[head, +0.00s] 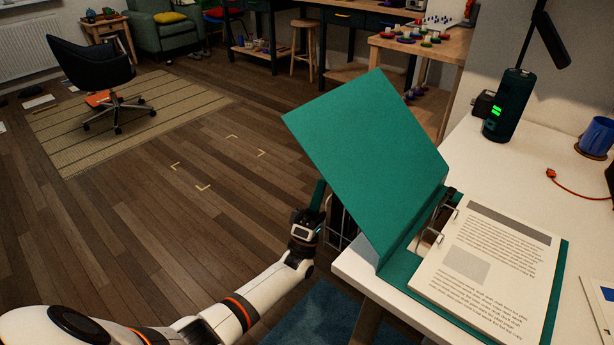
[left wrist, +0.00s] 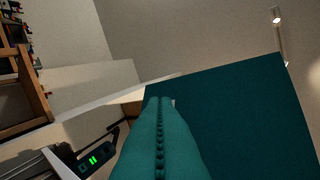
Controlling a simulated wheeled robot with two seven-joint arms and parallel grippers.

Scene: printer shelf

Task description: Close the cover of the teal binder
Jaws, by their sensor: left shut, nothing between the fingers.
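The teal binder (head: 402,270) lies open on the white desk near its left edge. Its cover (head: 365,150) stands up from the left side, tilted left over the desk edge. Printed pages (head: 490,265) lie on the metal rings. My left gripper (head: 318,194) is shut and empty, fingers upward, left of the cover on its outer side. In the left wrist view the shut teal fingers (left wrist: 160,130) show beside the dark teal cover (left wrist: 235,115); I cannot tell if they touch it. My right gripper is not in view.
The white desk (head: 500,160) also bears a dark green cylinder with green lights (head: 508,105), a blue mug (head: 596,138) and a red cable (head: 575,187). Wooden floor left of the desk is open. An office chair (head: 95,70) stands far off on a rug.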

